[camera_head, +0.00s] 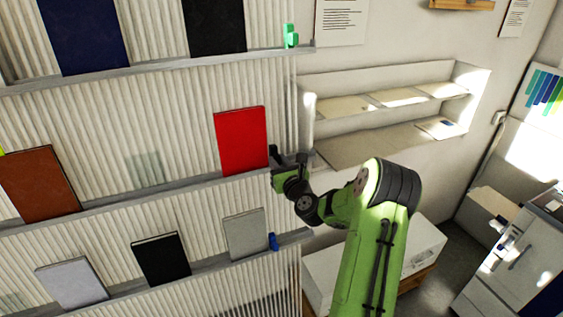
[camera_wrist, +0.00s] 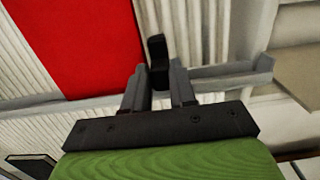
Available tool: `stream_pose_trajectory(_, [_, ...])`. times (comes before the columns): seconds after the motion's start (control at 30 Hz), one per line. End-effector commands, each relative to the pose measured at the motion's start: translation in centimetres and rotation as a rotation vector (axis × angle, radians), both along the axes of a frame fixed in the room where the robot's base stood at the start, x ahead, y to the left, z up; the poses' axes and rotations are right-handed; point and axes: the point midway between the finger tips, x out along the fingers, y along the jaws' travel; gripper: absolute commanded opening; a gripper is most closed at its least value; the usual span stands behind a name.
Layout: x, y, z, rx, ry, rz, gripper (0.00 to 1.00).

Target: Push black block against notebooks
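The black block (camera_wrist: 157,52) stands upright on the middle shelf, close to the right side of the red notebook (camera_head: 241,140). It also shows in the head view (camera_head: 274,154), partly hidden by my gripper. Whether either finger touches the block I cannot tell. A brown notebook (camera_head: 40,184) leans farther left on the same shelf.
The middle shelf (camera_head: 150,194) is bare between the brown and red notebooks. The lower shelf holds grey and black notebooks and a blue block (camera_head: 273,242). The upper shelf holds dark notebooks and a green block (camera_head: 290,36). A wall recess (camera_head: 385,125) lies to the right.

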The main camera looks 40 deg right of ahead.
Motion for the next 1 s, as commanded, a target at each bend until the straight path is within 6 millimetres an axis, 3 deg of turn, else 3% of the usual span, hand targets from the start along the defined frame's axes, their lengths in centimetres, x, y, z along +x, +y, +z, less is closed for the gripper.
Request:
stream_pose_trajectory(0.03, [0.2,0.4,0.0,0.003,-0.001,0.010,0.32])
stream_pose_trajectory(0.17, [0.2,0.3,0.0,0.002,-0.001,0.008,0.49])
stream_pose_trajectory(0.5, [-0.7,0.3,-0.1,0.000,0.001,0.005,0.49])
stream_pose_trajectory(1.0, [-13.0,4.0,-0.6,0.001,0.001,0.002,0.49])
